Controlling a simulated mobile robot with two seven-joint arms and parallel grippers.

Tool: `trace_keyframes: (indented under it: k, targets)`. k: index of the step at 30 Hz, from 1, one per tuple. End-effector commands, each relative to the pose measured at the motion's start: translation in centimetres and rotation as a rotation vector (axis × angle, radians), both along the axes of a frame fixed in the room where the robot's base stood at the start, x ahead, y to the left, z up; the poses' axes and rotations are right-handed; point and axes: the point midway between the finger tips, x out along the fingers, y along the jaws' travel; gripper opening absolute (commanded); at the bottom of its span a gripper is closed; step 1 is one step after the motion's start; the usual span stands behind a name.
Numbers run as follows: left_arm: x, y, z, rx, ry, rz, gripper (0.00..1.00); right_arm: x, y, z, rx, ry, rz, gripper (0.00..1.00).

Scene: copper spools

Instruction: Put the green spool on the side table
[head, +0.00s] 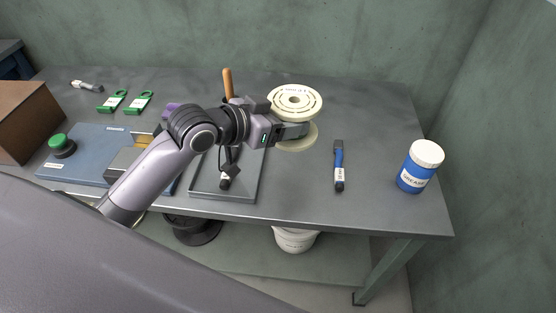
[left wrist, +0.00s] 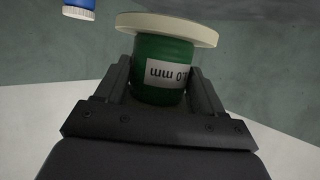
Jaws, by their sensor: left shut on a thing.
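The green spool (head: 296,101) has cream flanges and shows its top flange in the head view, over the back right part of the workbench. In the left wrist view its green core (left wrist: 160,55) with a white label sits between the fingers. My left gripper (head: 292,131) is shut on that core, between the two flanges, and the spool is roughly upright. The head view does not show clearly how far the lower flange is above the bench. A dark blue table-like piece (head: 14,62) shows at the far left edge, mostly cut off. My right gripper is out of view.
On the workbench (head: 385,115) are a blue grease jar (head: 415,172), a blue-handled tool (head: 338,165), a grey tray (head: 247,187), green tags (head: 112,102), a green-button panel (head: 85,142) and a brown box (head: 25,115). A white bucket (head: 295,239) stands on the lower shelf.

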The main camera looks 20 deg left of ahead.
Motion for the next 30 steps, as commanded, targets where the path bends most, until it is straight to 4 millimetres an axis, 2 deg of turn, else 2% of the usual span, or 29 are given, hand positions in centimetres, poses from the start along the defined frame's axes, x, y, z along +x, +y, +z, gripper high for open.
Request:
trace_keyframes:
  k: [1,3,9,16,23,30]
  targets:
    - [0.0,0.0,-1.7,-0.003,0.002,0.001,0.21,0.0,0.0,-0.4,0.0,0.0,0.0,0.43]
    - [0.0,0.0,-3.5,-0.002,0.001,0.002,0.21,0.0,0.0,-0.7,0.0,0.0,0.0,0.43]
    - [0.0,0.0,-7.7,-0.002,-0.003,0.001,0.21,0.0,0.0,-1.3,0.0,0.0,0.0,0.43]
    - [0.1,0.0,-9.6,-0.003,-0.005,0.001,0.21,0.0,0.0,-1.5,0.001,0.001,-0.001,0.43]
    - [0.0,0.0,-13.0,-0.002,-0.004,0.001,0.21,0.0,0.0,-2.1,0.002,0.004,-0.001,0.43]
    - [0.0,0.0,-13.4,-0.002,-0.008,0.0,0.21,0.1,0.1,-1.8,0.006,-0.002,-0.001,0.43]
